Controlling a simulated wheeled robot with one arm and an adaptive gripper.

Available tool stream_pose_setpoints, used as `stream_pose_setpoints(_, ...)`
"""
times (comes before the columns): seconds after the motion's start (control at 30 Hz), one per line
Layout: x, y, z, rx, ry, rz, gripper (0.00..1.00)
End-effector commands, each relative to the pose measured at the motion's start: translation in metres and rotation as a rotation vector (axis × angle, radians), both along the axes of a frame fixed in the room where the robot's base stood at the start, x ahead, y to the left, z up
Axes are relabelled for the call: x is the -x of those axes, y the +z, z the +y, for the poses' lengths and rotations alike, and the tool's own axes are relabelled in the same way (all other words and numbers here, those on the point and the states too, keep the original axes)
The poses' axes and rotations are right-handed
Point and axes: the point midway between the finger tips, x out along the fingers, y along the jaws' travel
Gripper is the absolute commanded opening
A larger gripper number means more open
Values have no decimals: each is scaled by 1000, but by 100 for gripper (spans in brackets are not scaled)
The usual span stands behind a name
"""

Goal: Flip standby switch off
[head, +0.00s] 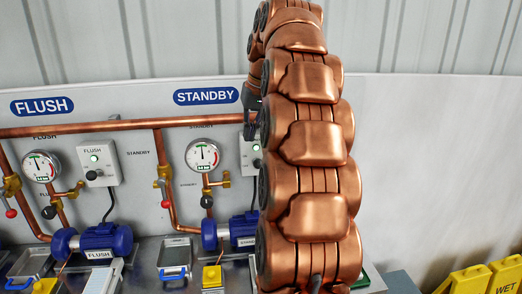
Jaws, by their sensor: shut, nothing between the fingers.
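The standby switch box (247,157) is a light grey box on the white panel, below the blue STANDBY sign (206,96). A green light shows on it, and its right part is hidden behind my copper-coloured arm. The switch lever itself cannot be made out. My gripper (250,130) is the dark part at the arm's left edge, at the top of this box. It is shut and empty. Its fingertips are small and partly hidden, so I cannot tell whether they touch the box.
A matching flush box (98,163) stands to the left, under the FLUSH sign (42,106). Copper pipes, gauges (203,155) and blue pumps (105,239) line the panel. Trays (175,259) lie on the bench in front. Yellow wet-floor signs (467,280) stand at lower right.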

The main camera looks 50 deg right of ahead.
Motion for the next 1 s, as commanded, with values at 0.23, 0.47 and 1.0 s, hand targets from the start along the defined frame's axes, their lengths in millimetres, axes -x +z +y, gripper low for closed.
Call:
stream_pose_setpoints(0.23, 9, 26, -58, 27, -74, -40, 0)
stream_pose_setpoints(0.47, 14, 31, -70, 36, -91, -50, 0)
stream_pose_setpoints(1.0, 11, 21, -70, 35, -89, -50, 0)
